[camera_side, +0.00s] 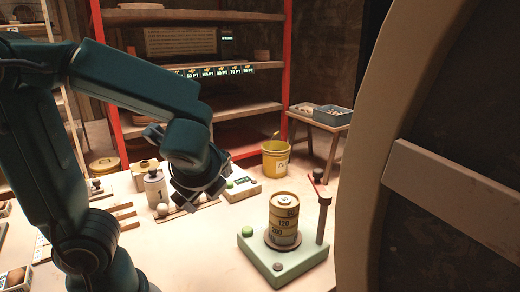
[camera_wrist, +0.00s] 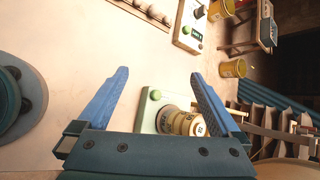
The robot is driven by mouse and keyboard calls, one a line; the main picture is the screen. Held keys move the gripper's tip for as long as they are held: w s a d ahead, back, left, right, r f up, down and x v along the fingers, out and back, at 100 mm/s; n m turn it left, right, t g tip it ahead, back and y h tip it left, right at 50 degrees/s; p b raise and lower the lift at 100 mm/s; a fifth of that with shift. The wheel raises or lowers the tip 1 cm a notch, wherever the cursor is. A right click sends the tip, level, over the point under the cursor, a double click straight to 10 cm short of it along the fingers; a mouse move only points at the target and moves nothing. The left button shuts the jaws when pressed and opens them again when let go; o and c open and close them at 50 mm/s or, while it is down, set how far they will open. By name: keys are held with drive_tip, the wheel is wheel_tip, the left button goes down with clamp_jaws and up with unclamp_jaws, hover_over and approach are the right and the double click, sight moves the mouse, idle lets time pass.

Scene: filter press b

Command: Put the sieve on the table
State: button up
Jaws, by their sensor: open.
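A brass-coloured sieve stack (camera_side: 284,222) with number labels such as 120 and 200 stands upright on a pale green shaker base (camera_side: 262,250). A lidded top piece sits on the stack. I cannot tell from the frames which single sieve is meant. The stack also shows in the wrist view (camera_wrist: 182,122), beyond my palm and near the right finger. My gripper (camera_side: 207,192) is up and to the left of the stack in the side view, apart from it. In the wrist view my gripper (camera_wrist: 160,75) has its blue fingers spread wide, with nothing held between them.
A post with a red lever (camera_side: 322,200) stands at the base's right side. A grey canister (camera_side: 155,190) and a small green-and-white device (camera_side: 241,188) stand behind. The pale table (camera_side: 195,245) is clear left of the base. A yellow bucket (camera_side: 275,160) stands beyond.

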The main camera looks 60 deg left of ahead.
drive_tip(key=w+d+m+t+y, duration=0.2)
drive_tip(key=w+d+m+t, duration=0.2)
drive_tip(key=w+m, duration=0.45)
drive_tip(key=m+t, duration=0.2)
drive_tip(key=m, duration=0.3)
approach(284, 202)
drive_tip(key=shift+h, duration=0.4)
drive_tip(key=x, duration=0.4)
drive_tip(key=shift+w+a+r, duration=0.1)
drive_tip(key=shift+a, duration=0.35)
drive_tip(key=shift+x, duration=2.5)
drive_tip(key=shift+d, duration=0.1)
drive_tip(key=c, duration=1.5)
drive_tip(key=shift+n, duration=0.25)
